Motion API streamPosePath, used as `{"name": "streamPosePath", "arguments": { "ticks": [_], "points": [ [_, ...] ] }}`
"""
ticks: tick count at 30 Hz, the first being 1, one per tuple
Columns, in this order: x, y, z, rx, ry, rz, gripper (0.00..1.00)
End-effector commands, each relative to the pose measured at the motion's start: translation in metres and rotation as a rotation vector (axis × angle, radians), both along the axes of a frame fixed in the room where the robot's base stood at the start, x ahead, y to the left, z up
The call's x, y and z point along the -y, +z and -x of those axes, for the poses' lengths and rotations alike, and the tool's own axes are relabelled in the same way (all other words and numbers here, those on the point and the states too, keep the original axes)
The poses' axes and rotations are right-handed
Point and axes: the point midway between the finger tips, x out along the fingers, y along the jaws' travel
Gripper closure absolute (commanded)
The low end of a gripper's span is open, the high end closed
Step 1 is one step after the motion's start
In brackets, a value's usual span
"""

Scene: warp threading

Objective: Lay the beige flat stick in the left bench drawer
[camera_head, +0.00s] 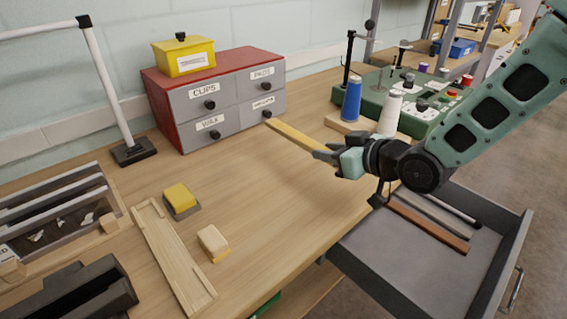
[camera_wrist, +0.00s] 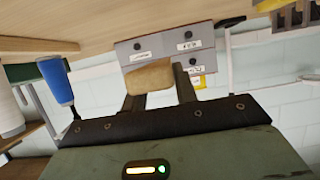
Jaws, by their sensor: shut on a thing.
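The beige flat stick (camera_head: 295,136) is held in my gripper (camera_head: 326,156), which is shut on it near one end. The stick is roughly level above the bench top and points toward the small drawer chest. In the wrist view, the stick (camera_wrist: 150,76) shows end-on between the fingers of my gripper (camera_wrist: 158,92). An open bench drawer (camera_head: 390,255) sticks out at the lower right, below my arm. In it lie a brown flat stick (camera_head: 430,228), a grey flat strip (camera_head: 432,210) and a dark rod (camera_head: 452,208), side by side.
The red chest (camera_head: 165,110) with labelled grey drawers bears a yellow box (camera_head: 184,57). A blue cone (camera_head: 351,100) and white cone (camera_head: 390,113) stand near my gripper, before a green machine (camera_head: 430,115). A wooden tray (camera_head: 175,260) lies front left; the bench middle is clear.

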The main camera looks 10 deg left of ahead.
Motion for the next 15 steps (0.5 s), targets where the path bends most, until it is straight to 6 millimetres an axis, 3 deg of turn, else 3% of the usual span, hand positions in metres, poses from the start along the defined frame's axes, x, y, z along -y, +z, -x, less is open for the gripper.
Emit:
{"name": "streamPosePath", "arguments": {
  "ticks": [8,15],
  "points": [
    [0.0,-0.045,0.0,-0.006,0.0,0.002,0.95],
    [0.0,-0.068,0.0,-0.004,0.0,0.001,0.95]
  ]
}}
